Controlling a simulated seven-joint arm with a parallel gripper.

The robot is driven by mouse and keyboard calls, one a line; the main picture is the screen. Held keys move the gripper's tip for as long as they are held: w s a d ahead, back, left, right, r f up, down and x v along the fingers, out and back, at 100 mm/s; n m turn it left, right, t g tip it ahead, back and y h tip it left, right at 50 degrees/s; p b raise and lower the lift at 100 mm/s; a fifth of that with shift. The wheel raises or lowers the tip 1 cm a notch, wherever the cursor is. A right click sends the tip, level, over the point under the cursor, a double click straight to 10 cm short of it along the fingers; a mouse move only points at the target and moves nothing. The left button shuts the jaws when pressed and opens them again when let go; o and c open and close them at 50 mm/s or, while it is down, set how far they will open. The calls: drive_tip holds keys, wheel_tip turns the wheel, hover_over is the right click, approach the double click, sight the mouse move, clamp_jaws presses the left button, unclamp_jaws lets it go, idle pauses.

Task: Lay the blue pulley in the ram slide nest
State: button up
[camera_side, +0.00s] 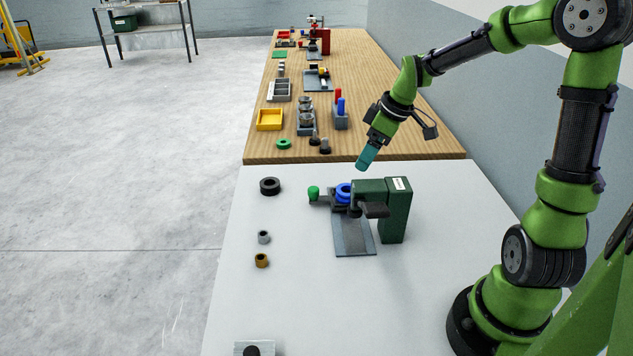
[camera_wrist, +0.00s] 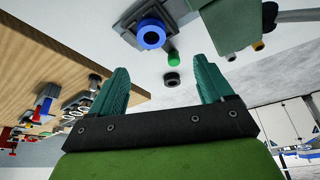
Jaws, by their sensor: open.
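The blue pulley (camera_side: 344,190) lies at the dark slide block (camera_side: 337,208) beside the dark green press (camera_side: 397,210). In the wrist view the blue pulley (camera_wrist: 152,34) shows as a ring seated on the grey block, apart from my fingers; how deep it sits in the nest I cannot tell. A green knob (camera_side: 313,192) sticks out to the left of the slide. My gripper (camera_side: 366,157) is above and behind the pulley, its teal fingers tilted down. In the wrist view my gripper (camera_wrist: 160,82) is open and empty, with two fingers wide apart.
On the white table a black ring (camera_side: 270,186), a small grey ring (camera_side: 264,237) and a brown ring (camera_side: 262,260) stand at left. The wooden bench (camera_side: 350,148) behind holds a yellow tray (camera_side: 270,119), blocks and fixtures. The table's front middle is mostly clear.

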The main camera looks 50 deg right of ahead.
drive_tip(key=s+a+r+m, duration=0.1)
drive_tip(key=a+r, duration=0.1)
drive_tip(key=a, duration=0.1)
drive_tip(key=s+a+r+m, duration=0.1)
drive_tip(key=s+a, duration=0.1)
drive_tip(key=s+a+r+m+t+h, duration=0.1)
drive_tip(key=s+a+r, duration=0.1)
drive_tip(key=a, duration=0.1)
drive_tip(key=shift+s+a+r, duration=0.25)
drive_tip(key=shift+a+r, duration=0.05)
drive_tip(key=shift+a, duration=0.05)
drive_tip(key=s+a+r+m+t+y, duration=0.1)
drive_tip(key=s+a+r+m+t, duration=0.1)
drive_tip(key=s+a, duration=0.4)
drive_tip(key=shift+s+a+r+m+y, duration=0.4)
drive_tip(key=shift+s+r+m, duration=0.25)
drive_tip(key=shift+s+m, duration=0.7)
